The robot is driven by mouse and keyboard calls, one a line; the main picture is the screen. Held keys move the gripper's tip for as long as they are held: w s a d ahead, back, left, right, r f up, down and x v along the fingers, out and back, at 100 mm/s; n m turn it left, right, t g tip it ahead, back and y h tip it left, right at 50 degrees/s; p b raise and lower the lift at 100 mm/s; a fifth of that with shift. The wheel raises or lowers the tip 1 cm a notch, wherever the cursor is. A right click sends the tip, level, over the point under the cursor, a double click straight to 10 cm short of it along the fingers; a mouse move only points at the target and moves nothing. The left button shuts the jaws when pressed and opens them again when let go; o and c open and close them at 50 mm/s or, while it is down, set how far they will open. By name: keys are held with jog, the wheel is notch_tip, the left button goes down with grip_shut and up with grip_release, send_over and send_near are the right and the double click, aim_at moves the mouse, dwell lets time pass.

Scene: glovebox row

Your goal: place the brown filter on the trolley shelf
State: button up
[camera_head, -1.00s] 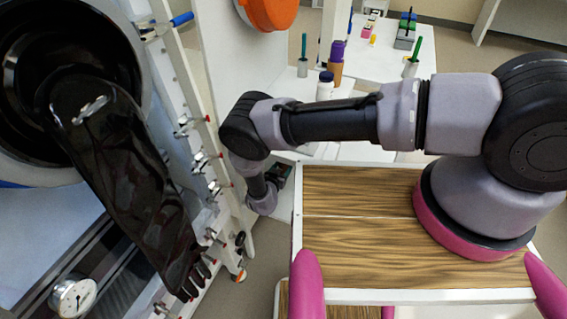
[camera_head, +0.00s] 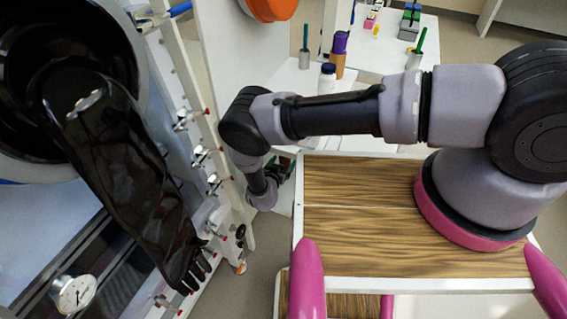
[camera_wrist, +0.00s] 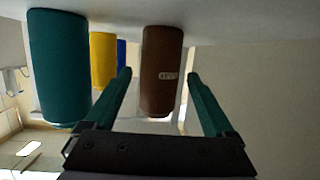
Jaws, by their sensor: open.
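The brown filter (camera_wrist: 161,70) is a brown cylinder with a small pale label in the wrist view. It shows between the two green fingers of my gripper (camera_wrist: 159,74), with a gap on each side. My gripper is open and holds nothing. In the head view the gripper's end is mostly hidden behind my arm, with only a dark green bit showing. I cannot pick out the filter there for sure, nor tell which surface is the trolley shelf.
A large teal cylinder (camera_wrist: 60,65), a yellow one (camera_wrist: 104,60) and a blue one (camera_wrist: 122,54) stand left of the filter. The glovebox with a black glove (camera_head: 130,170) is at left. A white bench (camera_head: 384,50) holds small items. Clear floor (camera_head: 466,70) lies beyond.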

jog(key=v, duration=0.7)
dwell(0.3)
